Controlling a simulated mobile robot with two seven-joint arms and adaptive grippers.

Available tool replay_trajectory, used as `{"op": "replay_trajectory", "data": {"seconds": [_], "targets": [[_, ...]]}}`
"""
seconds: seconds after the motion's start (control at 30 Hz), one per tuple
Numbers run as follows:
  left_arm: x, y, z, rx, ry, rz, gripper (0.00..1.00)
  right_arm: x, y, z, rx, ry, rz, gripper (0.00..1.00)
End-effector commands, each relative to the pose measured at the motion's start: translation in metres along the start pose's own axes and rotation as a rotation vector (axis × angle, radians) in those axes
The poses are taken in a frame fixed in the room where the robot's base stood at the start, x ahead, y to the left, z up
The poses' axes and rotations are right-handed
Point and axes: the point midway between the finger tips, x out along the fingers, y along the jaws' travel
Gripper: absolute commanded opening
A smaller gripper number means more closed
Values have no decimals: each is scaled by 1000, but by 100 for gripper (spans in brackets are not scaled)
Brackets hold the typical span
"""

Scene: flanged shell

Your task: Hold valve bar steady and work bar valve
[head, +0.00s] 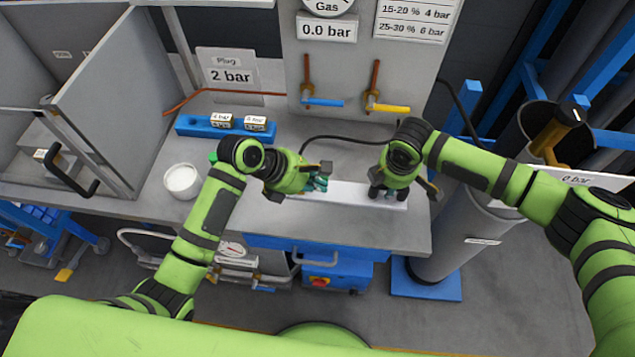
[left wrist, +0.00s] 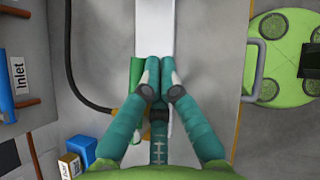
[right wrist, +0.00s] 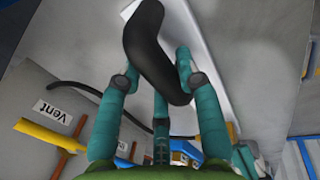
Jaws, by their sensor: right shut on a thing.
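The pale valve bar (head: 345,193) lies along the bench top near its front edge. It also shows in the left wrist view (left wrist: 154,25). My left gripper (head: 318,183) is low over the bar's left part. In the left wrist view its fingertips (left wrist: 158,62) are together over the bar, beside a green part (left wrist: 136,75); whether anything is between them is hidden. My right gripper (head: 386,191) is at the bar's right part. In the right wrist view its fingers (right wrist: 157,72) are shut on a curved black handle (right wrist: 148,40), which lies over the pale bar.
Behind the bar a panel carries a blue-handled valve (head: 323,102) and a yellow-handled valve (head: 388,107). A black hose (head: 345,139) crosses the bench behind my grippers. A blue block (head: 195,127) and a white cup (head: 181,180) stand to the left. A grey cylinder (head: 455,240) stands right of the bench.

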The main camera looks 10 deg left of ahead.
Motion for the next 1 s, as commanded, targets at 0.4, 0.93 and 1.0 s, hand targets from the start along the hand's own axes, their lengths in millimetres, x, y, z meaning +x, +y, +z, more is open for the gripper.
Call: {"op": "replay_trajectory", "data": {"seconds": [0.4,0.93,1.0], "targets": [[-29,-20,10,3,-4,2,0,1,-1,0,-1,0,-1,0],[-80,-57,25,1,0,1,0,1,-1,0,-1,-1,-1,0],[-80,-57,26,1,0,1,0,1,-1,0,-1,-1,-1,0]]}}
